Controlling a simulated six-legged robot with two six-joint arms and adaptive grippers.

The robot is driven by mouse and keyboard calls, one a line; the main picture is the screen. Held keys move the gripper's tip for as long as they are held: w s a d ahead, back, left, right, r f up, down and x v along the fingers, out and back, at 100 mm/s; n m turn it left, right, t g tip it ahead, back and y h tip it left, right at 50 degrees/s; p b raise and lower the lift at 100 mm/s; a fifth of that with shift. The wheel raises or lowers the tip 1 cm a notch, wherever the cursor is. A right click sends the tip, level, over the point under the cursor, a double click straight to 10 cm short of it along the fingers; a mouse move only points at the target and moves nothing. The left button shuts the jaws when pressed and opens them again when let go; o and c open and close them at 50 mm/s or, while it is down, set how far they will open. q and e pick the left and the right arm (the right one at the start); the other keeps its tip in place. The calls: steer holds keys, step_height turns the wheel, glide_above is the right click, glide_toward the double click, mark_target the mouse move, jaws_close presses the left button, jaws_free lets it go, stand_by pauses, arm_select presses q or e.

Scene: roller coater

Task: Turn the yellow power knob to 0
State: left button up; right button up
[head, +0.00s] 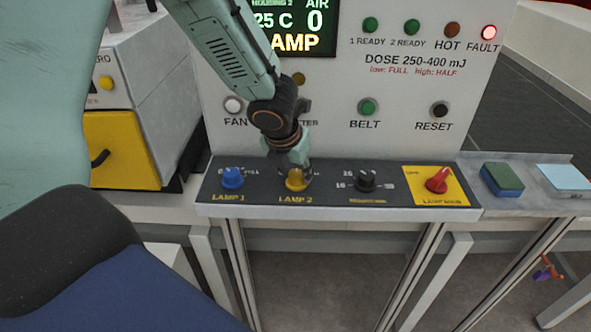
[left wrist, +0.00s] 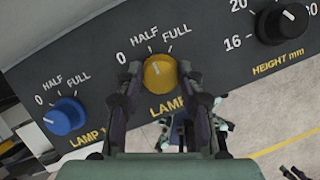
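The yellow knob (left wrist: 160,74), labelled LAMP 2, is on the dark sloping panel; it also shows in the head view (head: 296,181). In the left wrist view its white mark points up and slightly left, toward HALF; 0 is to the left and FULL to the right. My left gripper (left wrist: 164,77) has one finger on each side of the knob, with small gaps visible, so it looks open around it. In the head view the gripper (head: 293,168) is at the knob and hides its upper part. My right gripper is not in view.
The blue LAMP 1 knob (left wrist: 65,116) is to the left, pointing at 0. The black height knob (left wrist: 283,25) is to the right. A red knob (head: 437,181) sits on a yellow plate further right. The upright panel with buttons (head: 368,107) stands behind.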

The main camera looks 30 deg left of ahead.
arm_select(q)
steer(key=shift+s, duration=0.1)
steer(key=c, duration=0.6)
steer(key=shift+n, duration=0.3)
steer(key=shift+n+y+b, duration=0.3)
steer(key=shift+n+y, duration=0.1)
steer(key=shift+n, duration=0.2)
steer(key=shift+d+n+y, duration=0.1)
steer(key=shift+n+y, duration=0.2)
steer(key=shift+n, duration=0.5)
steer(key=shift+r+n+g+y+p, duration=0.1)
steer(key=shift+n+g+y+p, duration=0.35)
steer(key=shift+n, duration=0.75)
steer(key=shift+d+n+g+y+p, duration=0.1)
steer(key=shift+n+g+y+p, duration=0.3)
steer(key=shift+n+p, duration=0.85)
steer(key=shift+n, duration=0.45)
